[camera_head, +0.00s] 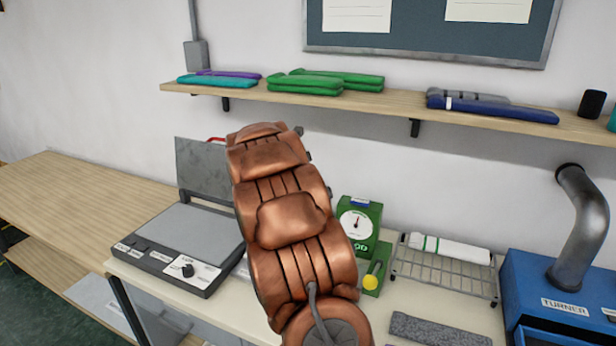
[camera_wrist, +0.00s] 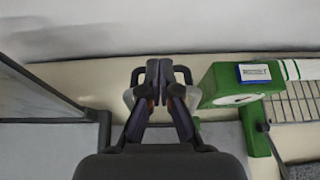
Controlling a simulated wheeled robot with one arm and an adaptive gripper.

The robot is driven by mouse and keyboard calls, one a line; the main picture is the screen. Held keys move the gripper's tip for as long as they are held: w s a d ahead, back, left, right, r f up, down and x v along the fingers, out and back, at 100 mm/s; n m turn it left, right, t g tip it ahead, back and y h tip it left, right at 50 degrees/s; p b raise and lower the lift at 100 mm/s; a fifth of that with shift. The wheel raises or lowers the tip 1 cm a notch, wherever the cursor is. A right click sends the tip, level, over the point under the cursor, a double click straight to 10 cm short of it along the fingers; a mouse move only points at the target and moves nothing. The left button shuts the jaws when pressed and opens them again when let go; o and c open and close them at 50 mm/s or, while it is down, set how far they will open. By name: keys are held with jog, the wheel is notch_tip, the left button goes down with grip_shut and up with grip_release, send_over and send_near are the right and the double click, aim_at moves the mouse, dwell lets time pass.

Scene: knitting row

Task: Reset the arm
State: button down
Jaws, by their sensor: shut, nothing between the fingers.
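My copper-coloured arm (camera_head: 290,220) rises across the middle of the head view and hides part of the bench behind it. My gripper is hidden behind the arm in the head view. In the wrist view my gripper (camera_wrist: 163,75) is shut, its dark fingertips together with nothing between them. It is over the bench, between the grey lid of the press (camera_wrist: 45,105) at left and the green dial device (camera_wrist: 225,95) at right.
The press (camera_head: 190,235) stands open left of my arm. The green dial device (camera_head: 358,222), a wire rack (camera_head: 445,275) with a white and green roll, and a blue TURNER machine (camera_head: 560,290) stand to the right. A wooden shelf (camera_head: 390,101) with folded cloths runs above.

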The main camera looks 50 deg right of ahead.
jog(key=r, duration=0.1)
jog(key=a+r, duration=0.1)
jog(key=r, duration=0.1)
jog(key=a+r, duration=0.1)
jog(key=r, duration=0.1)
jog(key=shift+s+a+r, duration=0.1)
jog(key=shift+s+a, duration=0.15)
jog(key=shift+s, duration=0.1)
jog(key=s+a+f+m+g+y, duration=0.15)
jog(key=s+a+m, duration=0.3)
jog(key=a, duration=0.55)
jog(key=s+a+f+m+y, duration=0.35)
jog(key=s+a, duration=0.25)
jog(key=a, duration=0.3)
jog(key=s+a+f+m+g+y, duration=0.15)
jog(key=s+a+m, duration=0.35)
jog(key=a, duration=0.5)
jog(key=s+a+f+m+g+y, duration=0.1)
jog(key=s+a+f+m+y, duration=0.25)
jog(key=s+a, duration=0.65)
jog(key=s+a+f+m+g+y, duration=0.1)
jog(key=s+a+f+m+y, duration=0.3)
jog(key=s+a, duration=0.6)
notch_tip(320, 180, down, 40)
jog(key=s+g+h+b, duration=0.1)
jog(key=g+h+b, duration=0.1)
jog(key=b, duration=3.7)
jog(key=shift+s+a, duration=0.2)
jog(key=shift+a, duration=0.15)
